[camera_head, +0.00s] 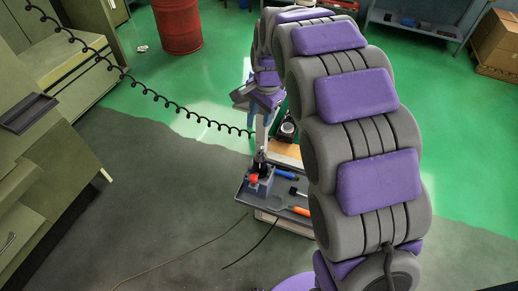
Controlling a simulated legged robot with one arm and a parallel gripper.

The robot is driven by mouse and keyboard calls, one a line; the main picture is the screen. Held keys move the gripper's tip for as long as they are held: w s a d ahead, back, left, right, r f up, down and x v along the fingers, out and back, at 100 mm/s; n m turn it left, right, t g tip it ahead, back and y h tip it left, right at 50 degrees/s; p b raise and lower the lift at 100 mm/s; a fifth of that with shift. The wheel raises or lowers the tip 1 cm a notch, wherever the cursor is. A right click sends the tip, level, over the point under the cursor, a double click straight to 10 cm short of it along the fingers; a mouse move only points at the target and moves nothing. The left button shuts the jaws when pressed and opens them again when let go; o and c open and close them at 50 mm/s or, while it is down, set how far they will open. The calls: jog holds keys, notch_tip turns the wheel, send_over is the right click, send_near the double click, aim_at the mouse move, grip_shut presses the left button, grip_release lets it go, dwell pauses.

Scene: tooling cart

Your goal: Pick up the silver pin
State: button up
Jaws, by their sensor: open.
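My gripper (262,112) hangs at the end of my purple and grey arm, above the tooling cart (243,197). It is open, but its fingers are small and hard to make out. A thin pale upright shape (261,135) runs down below it towards a dark fitting on the cart. I cannot tell whether this shape is part of my gripper or the silver pin. No silver pin can be clearly picked out. My arm hides the right side of the cart.
The cart's tray holds a small block with a red knob (254,179), a blue-handled tool (286,175) and an orange-handled tool (299,211). A black coiled cable (157,97) crosses left of my gripper. Green cabinets stand left, a red barrel (178,27) behind.

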jog(key=d+f, duration=0.4)
jog(key=f, duration=0.4)
send_over(262, 148)
jog(key=a, duration=0.2)
jog(key=f, duration=0.3)
jog(key=shift+d+f, duration=0.2)
jog(key=shift+f, duration=0.1)
jog(key=d+f, duration=0.3)
jog(key=f, duration=0.1)
jog(key=shift+d+p, duration=0.25)
jog(key=shift+p, duration=0.05)
jog(key=shift+d+f, duration=0.1)
jog(key=shift+f, duration=0.15)
jog(key=shift+a, duration=1.2)
jog(key=shift+c, duration=0.5)
jog(key=shift+a+f, duration=0.15)
jog(key=shift+a, duration=0.45)
jog(key=shift+c, duration=1.4)
jog(key=shift+d, duration=0.2)
jog(key=shift+c, duration=0.9)
jog(key=shift+d+r, duration=0.2)
jog(key=shift+d, duration=1)
grip_shut()
jog(key=shift+s+a+f, duration=0.1)
jog(key=shift+a, duration=0.55)
